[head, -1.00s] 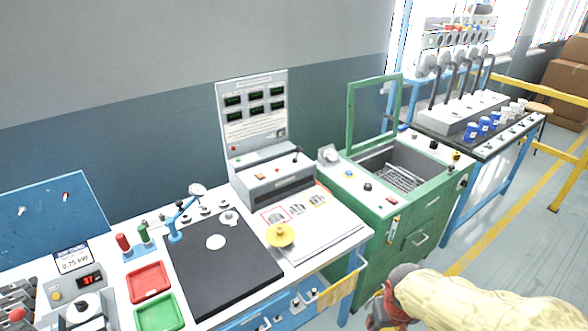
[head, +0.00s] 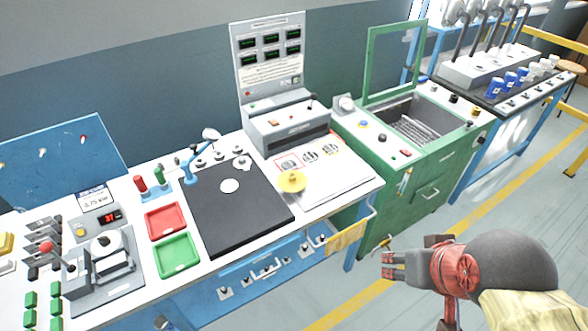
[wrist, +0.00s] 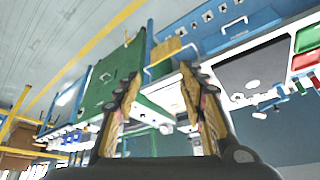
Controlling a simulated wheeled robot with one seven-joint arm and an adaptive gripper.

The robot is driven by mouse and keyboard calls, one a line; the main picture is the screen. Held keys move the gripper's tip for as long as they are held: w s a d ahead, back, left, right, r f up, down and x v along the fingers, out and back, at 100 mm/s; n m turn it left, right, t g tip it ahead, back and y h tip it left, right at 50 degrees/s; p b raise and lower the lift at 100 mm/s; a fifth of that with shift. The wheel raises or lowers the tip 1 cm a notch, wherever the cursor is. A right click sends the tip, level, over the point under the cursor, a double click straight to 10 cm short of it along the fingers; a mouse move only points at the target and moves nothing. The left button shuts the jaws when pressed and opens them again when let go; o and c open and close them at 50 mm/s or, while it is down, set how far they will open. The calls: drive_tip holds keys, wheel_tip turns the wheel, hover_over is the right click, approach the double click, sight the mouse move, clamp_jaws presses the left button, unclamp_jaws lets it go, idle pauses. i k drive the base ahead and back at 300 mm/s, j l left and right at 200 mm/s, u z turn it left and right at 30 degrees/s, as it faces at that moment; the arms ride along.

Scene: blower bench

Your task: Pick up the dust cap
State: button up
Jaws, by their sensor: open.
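The dust cap appears to be the yellow round cap with a raised knob (head: 292,181). It sits on the bench between the black mat (head: 240,212) and the white panel with printed labels (head: 335,178). My gripper (head: 395,266) is in the lower right of the head view, over the floor in front of the bench, well apart from the cap. In the wrist view its two fingers (wrist: 160,78) are spread with nothing held between them. I cannot make out the cap in the wrist view, where the scene appears upside down.
A red tray (head: 167,221) and a green tray (head: 176,254) lie left of the mat. A small blue lamp (head: 195,165) stands behind it. A yellow cloth (head: 346,238) hangs on the front rail. A green cabinet (head: 420,165) stands to the right. The floor in front is clear.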

sight(290, 181)
drive_tip(key=i+l+u, duration=0.1)
drive_tip(key=u, duration=0.3)
drive_tip(key=i+l+u, duration=0.1)
drive_tip(key=l+u, duration=0.15)
drive_tip(key=u, duration=0.2)
drive_tip(key=i+l+u, duration=0.1)
drive_tip(key=l, duration=0.45)
drive_tip(key=i+l+u, duration=0.15)
drive_tip(key=l, duration=0.45)
drive_tip(key=l+u, duration=0.1)
drive_tip(key=l, duration=0.45)
